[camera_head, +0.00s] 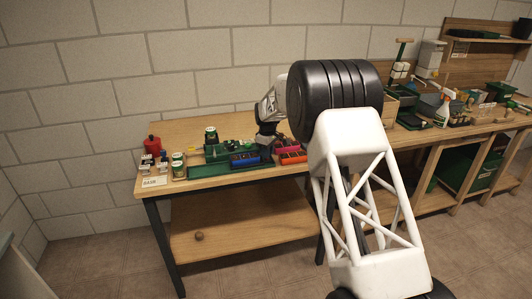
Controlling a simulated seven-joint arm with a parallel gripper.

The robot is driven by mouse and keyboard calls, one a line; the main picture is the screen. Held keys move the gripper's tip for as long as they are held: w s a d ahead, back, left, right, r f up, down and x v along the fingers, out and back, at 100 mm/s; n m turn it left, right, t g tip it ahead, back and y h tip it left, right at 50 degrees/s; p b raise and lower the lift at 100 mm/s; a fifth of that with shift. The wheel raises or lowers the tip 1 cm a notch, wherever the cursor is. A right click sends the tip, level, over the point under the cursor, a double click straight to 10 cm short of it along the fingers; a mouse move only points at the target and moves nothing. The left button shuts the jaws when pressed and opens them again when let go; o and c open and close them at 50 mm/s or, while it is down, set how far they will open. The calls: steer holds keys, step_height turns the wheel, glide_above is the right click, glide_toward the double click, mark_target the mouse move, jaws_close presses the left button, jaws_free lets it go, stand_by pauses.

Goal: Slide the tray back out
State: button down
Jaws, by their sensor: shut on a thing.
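A long green tray (205,172) lies along the front part of the wooden workbench. Green parts, a blue box (246,160) and a red box (292,157) are on or right beside it. My gripper (267,151) points down at the right part of this group, just behind the blue and red boxes. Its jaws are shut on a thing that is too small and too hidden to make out. I cannot tell whether that thing is part of the tray. My own arm hides the bench to the right of the gripper.
A red can (153,146), small pots (178,166) and a white label card (154,181) stand at the bench's left end. A green-lidded jar (211,135) stands behind the tray. The bench top (185,128) is bare at back left. More cluttered benches stand right.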

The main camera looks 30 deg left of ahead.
steer(key=c, duration=1.3)
jaws_free()
steer(key=shift+w+d, duration=0.25)
steer(key=shift+o, duration=0.3)
steer(key=shift+s+a, duration=0.1)
steer(key=shift+r, duration=0.1)
steer(key=shift+r, duration=3.85)
